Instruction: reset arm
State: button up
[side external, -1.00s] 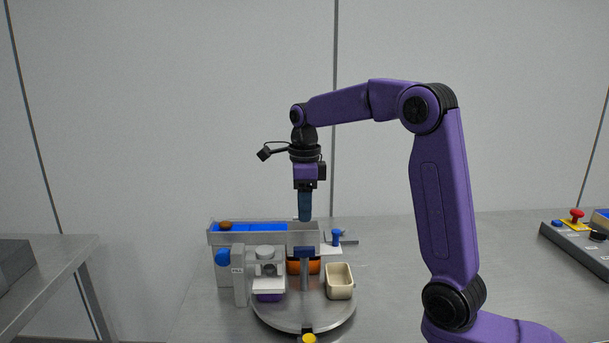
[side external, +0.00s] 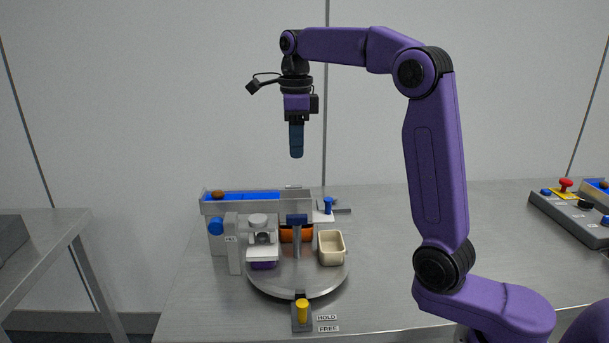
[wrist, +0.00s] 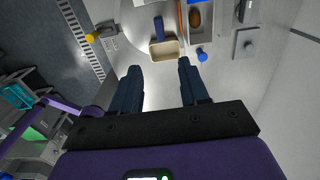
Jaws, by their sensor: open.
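My gripper (side external: 296,152) hangs pointing down, high above the conveyor and turntable in the side view. In the wrist view its two dark blue fingers (wrist: 158,67) stand apart with nothing between them. A brown date (side external: 217,194) lies on the left end of the blue belt (side external: 250,196), and a date also shows in the wrist view (wrist: 194,19). A round grey turntable (side external: 300,286) carries a beige cup (side external: 331,257), an orange cup (side external: 288,236) and a purple cup (side external: 264,265), the last two partly hidden.
A yellow-knobbed lever (side external: 302,311) stands at the table's front beside HOLD and FREE labels. A blue knob (side external: 328,205) sits at the conveyor's right end. A control box with a red button (side external: 566,184) is at far right. The table's right middle is clear.

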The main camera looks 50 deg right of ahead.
jog(key=s+a+f+n, duration=0.7)
jog(key=s+a+n, duration=0.35)
jog(key=n, duration=0.95)
jog(key=s+d+f+n, duration=0.2)
jog(key=s+f+n, duration=0.2)
jog(key=s+n, duration=0.5)
jog(key=s+d+f+n, duration=0.2)
jog(key=s+f+n, duration=0.2)
jog(key=s+n, duration=0.6)
jog(key=s, duration=0.2)
jog(key=shift+s+f+n, duration=0.3)
